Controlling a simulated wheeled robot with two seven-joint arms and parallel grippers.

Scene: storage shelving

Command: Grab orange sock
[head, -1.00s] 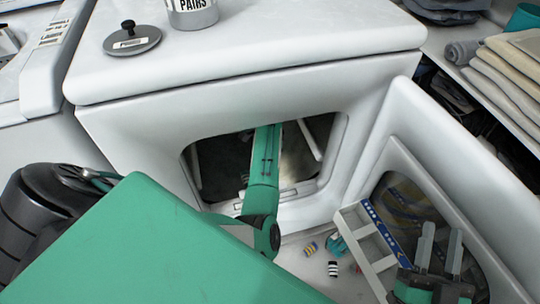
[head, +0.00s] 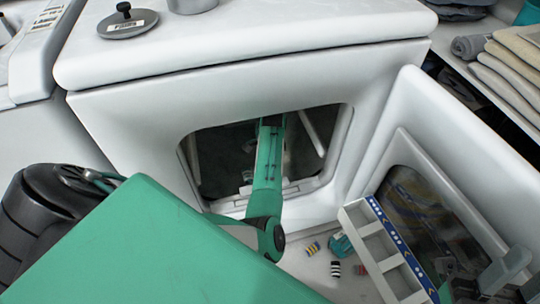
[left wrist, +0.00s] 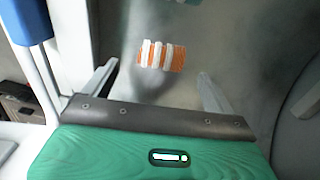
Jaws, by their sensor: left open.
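The orange sock (left wrist: 161,55), rolled up with white stripes, shows in the left wrist view against the grey drum wall of the machine. My left gripper (left wrist: 158,70) is open, and its two pale fingers stand apart on either side below the sock. The sock appears ahead of the fingertips, not held. In the head view my left arm reaches through the square opening of the white machine (head: 240,95); the gripper's tips and the sock are hidden inside. My right gripper (head: 505,270) is partly in view at the bottom right, and its opening is unclear.
The open door (head: 395,120) stands to the right of the opening. A white divided tray (head: 350,215) is below it. Several small rolled socks, including a black-and-white one (head: 335,269), lie near the tray. Folded towels (head: 510,75) sit on the right shelf.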

